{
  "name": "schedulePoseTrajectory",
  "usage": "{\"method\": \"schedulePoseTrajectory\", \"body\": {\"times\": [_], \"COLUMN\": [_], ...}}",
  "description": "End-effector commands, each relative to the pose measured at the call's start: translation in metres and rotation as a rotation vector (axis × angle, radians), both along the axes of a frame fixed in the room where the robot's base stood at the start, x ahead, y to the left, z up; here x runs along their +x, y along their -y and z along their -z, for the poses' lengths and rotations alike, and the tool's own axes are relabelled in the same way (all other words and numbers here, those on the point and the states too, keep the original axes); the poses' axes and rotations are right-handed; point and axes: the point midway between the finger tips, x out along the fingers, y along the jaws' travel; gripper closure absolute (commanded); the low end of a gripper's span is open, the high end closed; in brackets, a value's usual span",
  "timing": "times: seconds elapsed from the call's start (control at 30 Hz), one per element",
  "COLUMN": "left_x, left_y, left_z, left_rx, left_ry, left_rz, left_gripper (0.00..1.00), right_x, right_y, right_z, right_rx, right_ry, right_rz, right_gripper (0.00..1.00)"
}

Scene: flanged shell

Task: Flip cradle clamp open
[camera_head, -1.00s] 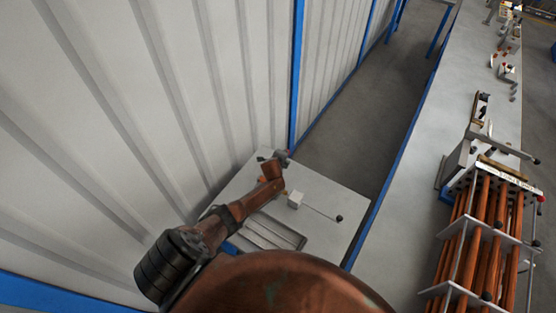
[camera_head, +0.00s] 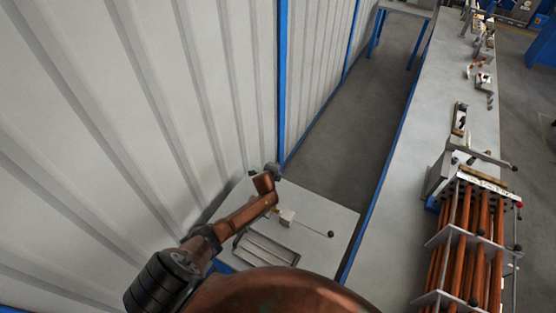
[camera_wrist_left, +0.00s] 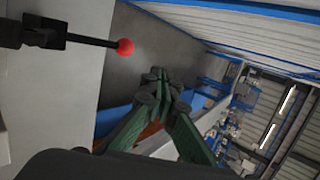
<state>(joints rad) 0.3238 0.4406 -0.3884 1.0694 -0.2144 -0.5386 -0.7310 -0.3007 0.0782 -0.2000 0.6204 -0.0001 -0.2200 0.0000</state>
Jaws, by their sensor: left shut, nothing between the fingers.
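A small light block (camera_head: 287,217) with a thin rod ending in a dark ball knob (camera_head: 331,234) is on the low grey table; the rod lies out to the right. My left arm reaches over this table from the bottom left. Its gripper (camera_head: 277,169) is near the table's far corner, beyond the block, and small in the head view. In the left wrist view the gripper (camera_wrist_left: 157,78) is shut and empty. A black rod with a red ball knob (camera_wrist_left: 125,46) is left of its fingertips, apart from them. I cannot tell whether both views show the same rod. My right gripper is not visible.
A grey tray (camera_head: 265,250) lies on the low table (camera_head: 338,215), close to my arm. A corrugated wall (camera_head: 130,120) stands to the left. Floor between is clear.

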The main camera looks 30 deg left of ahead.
Motion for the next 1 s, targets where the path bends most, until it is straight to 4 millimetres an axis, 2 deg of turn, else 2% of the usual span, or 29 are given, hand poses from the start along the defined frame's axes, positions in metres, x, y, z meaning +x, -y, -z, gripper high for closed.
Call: {"method": "schedulePoseTrajectory", "body": {"times": [0.03,0.2,0.4,1.0], "left_x": [-0.001,-0.004,-0.006,-0.007], "left_y": [0.003,0.007,0.011,0.011], "left_z": [-0.011,-0.035,-0.05,-0.052], "left_rx": [-0.001,-0.001,0.0,0.0], "left_ry": [0.003,0.002,0.0,-0.001], "left_rz": [0.003,0.002,0.001,0.0], "left_gripper": [1.0,1.0,1.0,1.0], "right_x": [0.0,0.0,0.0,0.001], "right_y": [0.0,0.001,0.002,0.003], "right_z": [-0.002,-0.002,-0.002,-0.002], "right_rx": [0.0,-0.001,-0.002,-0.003], "right_ry": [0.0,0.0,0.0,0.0], "right_rz": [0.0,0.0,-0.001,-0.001], "right_gripper": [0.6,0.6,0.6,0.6]}}
